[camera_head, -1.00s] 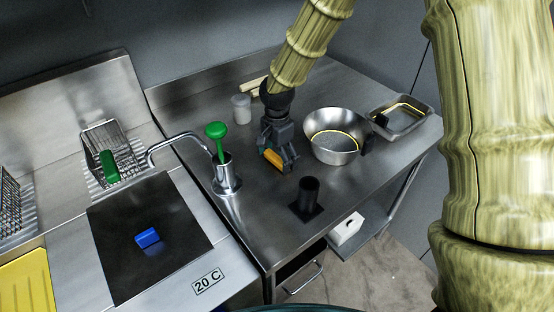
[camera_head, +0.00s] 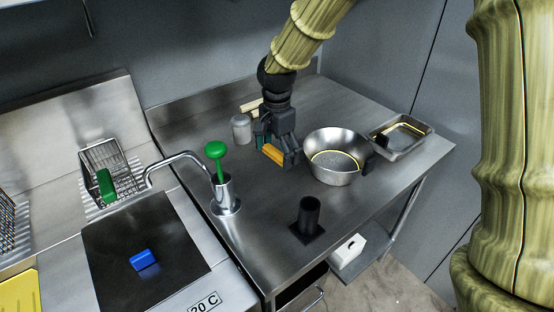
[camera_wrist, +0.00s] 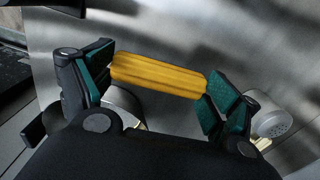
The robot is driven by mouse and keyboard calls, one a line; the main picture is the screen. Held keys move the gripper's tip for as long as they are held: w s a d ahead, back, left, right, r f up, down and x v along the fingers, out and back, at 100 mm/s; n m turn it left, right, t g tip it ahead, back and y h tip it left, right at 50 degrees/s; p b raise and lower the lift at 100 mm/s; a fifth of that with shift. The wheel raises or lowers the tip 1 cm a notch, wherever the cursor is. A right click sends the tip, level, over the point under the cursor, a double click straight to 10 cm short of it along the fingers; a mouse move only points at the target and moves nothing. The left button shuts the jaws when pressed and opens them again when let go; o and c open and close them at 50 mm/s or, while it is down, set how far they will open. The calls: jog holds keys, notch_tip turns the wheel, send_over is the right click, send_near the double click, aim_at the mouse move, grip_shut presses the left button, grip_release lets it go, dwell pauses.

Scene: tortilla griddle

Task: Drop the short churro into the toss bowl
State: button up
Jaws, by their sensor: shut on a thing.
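My gripper (camera_head: 279,153) is shut on the short churro (camera_head: 272,154), a ridged golden-yellow stick. In the wrist view the churro (camera_wrist: 158,76) spans between the teal finger pads, one at each end. In the head view it is held above the steel table, left of the toss bowl (camera_head: 357,174).
A rectangular steel tray (camera_head: 420,133) lies right of the bowl. A black cup-like holder (camera_head: 309,214) stands in front. Pale sticks (camera_head: 250,107) lie at the back.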

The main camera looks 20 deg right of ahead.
jog(key=shift+r, duration=0.15)
jog(key=shift+d+r+p, duration=0.2)
jog(key=shift+r+p, duration=0.05)
jog(key=shift+p, duration=0.15)
jog(key=d+r+p, duration=0.4)
jog(key=d+p, duration=0.5)
jog(key=d, duration=0.1)
jog(key=d+r+p, duration=0.3)
jog(key=d+p, duration=0.5)
jog(key=d, duration=0.3)
jog(key=shift+w+a+f+b, duration=0.1)
jog(key=shift+w+f+b, duration=0.05)
jog(key=shift+f+b, duration=1.15)
jog(key=shift+w+a+f+b, duration=0.15)
jog(key=shift+f+b, duration=0.7)
jog(key=shift+f, duration=0.75)
jog(key=o, duration=0.6)
jog(key=shift+o, duration=0.2)
